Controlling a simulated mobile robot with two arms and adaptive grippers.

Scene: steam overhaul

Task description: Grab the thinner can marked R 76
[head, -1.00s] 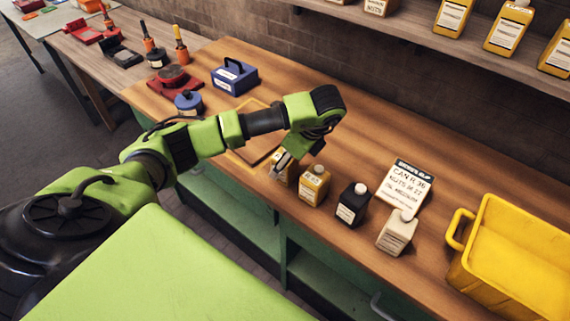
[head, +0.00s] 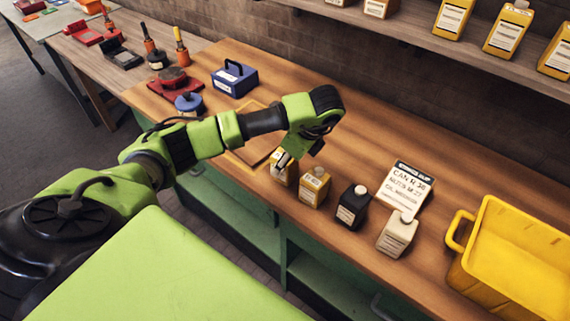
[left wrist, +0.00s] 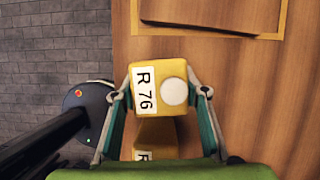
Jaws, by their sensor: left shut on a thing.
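A yellow can marked R 76 (left wrist: 158,87) with a round white cap stands upright between the fingers of my left gripper (left wrist: 160,98) in the left wrist view. The fingers are shut on its two sides. In the head view the same can (head: 281,169) stands on the bench, partly hidden by my left gripper (head: 284,160). A second yellow can (head: 314,187) stands just to its right, and its label is too small to read. My right gripper is not in view.
A black can (head: 352,206) and a cream can (head: 397,234) stand farther right, before a white sign (head: 407,186). A yellow crate (head: 520,245) is at the far right. A blue box (head: 234,78) stands at the back left.

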